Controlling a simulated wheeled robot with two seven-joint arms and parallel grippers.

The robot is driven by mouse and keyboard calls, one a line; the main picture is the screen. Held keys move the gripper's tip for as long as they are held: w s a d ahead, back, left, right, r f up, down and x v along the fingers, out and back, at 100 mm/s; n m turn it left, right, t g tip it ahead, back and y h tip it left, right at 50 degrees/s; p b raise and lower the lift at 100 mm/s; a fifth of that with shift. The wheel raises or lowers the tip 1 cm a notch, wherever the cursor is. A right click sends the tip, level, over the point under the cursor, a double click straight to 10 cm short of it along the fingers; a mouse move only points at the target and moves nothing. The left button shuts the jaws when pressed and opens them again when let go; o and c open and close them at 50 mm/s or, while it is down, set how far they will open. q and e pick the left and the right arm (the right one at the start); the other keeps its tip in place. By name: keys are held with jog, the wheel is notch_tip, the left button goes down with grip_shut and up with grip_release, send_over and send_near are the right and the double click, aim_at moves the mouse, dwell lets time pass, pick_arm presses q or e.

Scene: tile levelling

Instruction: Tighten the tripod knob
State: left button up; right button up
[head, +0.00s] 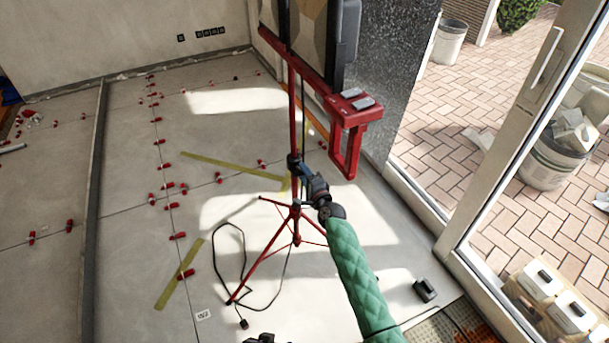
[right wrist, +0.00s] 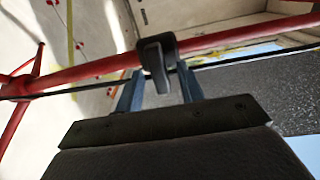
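A red tripod (head: 293,110) stands on the floor with its legs spread and a lamp unit on top. Its black knob (right wrist: 157,62) sits on the red pole in the right wrist view. In the head view, the black collar (head: 294,161) is partly hidden by my gripper. My right gripper (right wrist: 160,69) has its two blue fingers open, one on each side of the knob. I cannot tell whether they touch it. It also shows at the pole in the head view (head: 303,174). My left gripper is not clearly in view.
A black cable (head: 243,262) loops on the floor by the tripod's left leg. Red tile clips (head: 178,236) dot the tiled floor at left. A glass door frame (head: 500,150) stands at right. A small black box (head: 425,290) lies near the sill.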

pick_arm(q)
jog(key=shift+f, duration=0.9)
pick_arm(e)
jog(key=v, duration=0.7)
jog(key=shift+s+d, duration=0.15)
jog(key=shift+s, duration=0.2)
